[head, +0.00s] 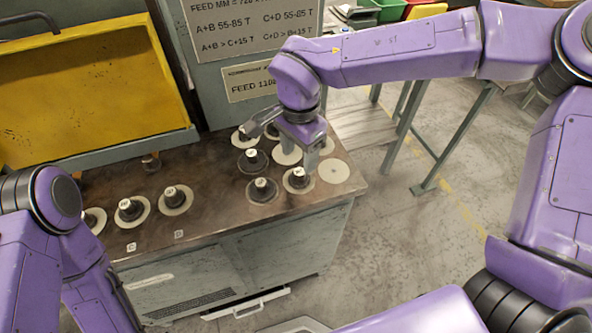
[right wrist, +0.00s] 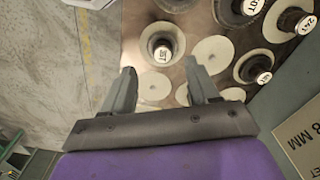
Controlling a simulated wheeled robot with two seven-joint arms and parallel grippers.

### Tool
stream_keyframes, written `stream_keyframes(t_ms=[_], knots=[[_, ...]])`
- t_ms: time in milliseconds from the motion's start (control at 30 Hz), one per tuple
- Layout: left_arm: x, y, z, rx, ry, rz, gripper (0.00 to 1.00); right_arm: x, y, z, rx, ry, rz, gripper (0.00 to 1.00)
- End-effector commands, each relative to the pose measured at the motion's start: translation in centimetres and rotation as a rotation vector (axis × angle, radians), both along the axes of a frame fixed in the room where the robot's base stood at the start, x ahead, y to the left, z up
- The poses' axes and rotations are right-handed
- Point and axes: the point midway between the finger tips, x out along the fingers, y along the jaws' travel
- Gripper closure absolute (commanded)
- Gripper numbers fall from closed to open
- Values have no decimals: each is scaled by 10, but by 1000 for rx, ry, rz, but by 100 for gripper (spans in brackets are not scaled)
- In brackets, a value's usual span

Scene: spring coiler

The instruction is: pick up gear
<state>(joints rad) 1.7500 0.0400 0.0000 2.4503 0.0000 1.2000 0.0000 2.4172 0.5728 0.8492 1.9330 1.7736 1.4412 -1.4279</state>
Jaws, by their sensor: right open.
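Several dark gears with white labelled tops stand on pale round discs on the brown bench top (head: 215,172). One gear (head: 299,177) is at the front right of the right-hand group. It appears to be the one ahead of the fingertips in the right wrist view (right wrist: 163,45). My right gripper (head: 281,148) is open and empty, above the right-hand group. In the right wrist view the fingers (right wrist: 160,68) are spread, with no gear between them. More gears (head: 262,188) (head: 252,159) stand to the left of the front right one. My left gripper is out of view.
Bare discs (head: 334,171) lie near the bench's right end. Other gears (head: 174,196) (head: 130,208) stand on the bench's left part. A grey panel with printed signs (head: 240,30) and a yellow tray (head: 85,90) rise behind.

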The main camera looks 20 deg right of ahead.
Motion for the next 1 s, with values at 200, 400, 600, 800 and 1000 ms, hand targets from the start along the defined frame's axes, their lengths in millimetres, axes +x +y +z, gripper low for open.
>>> stream_keyframes(t_ms=[200, 400, 600, 800, 1000], knots=[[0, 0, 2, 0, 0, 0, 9, 1, -1, -28, -2, 1, -2, 40], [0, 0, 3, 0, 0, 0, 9, 5, 0, -63, -1, 0, 1, 40], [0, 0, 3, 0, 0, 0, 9, 5, 1, -69, 1, -2, 1, 40], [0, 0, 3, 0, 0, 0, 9, 5, 1, -68, 0, -1, 1, 80], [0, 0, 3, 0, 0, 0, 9, 6, 1, -68, 0, -2, 2, 93]])
